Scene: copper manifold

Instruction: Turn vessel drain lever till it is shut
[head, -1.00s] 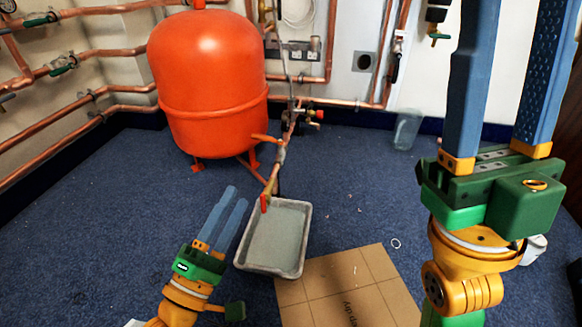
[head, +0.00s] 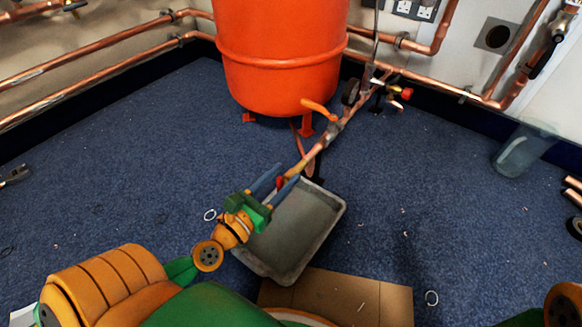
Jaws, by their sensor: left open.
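A copper pipe (head: 325,143) slants down from the fittings beside the orange vessel (head: 282,60). An orange lever (head: 318,110) sticks out from its upper part, slanting across toward the vessel. A small red handle (head: 281,183) shows at the pipe's lower end, above the grey tray. I cannot tell for certain which of the two is the drain lever. My left gripper (head: 284,176) is open, with its blue fingers on either side of the red handle. Contact is not clear, and the fingers partly hide the handle. My right gripper is out of view.
The grey tray (head: 336,213) lies under the pipe end, with a cardboard sheet (head: 385,300) in front. A clear bin (head: 525,150) stands at the right wall. Copper pipes (head: 110,62) run along the walls. Blue carpet (head: 130,150) is largely free at left.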

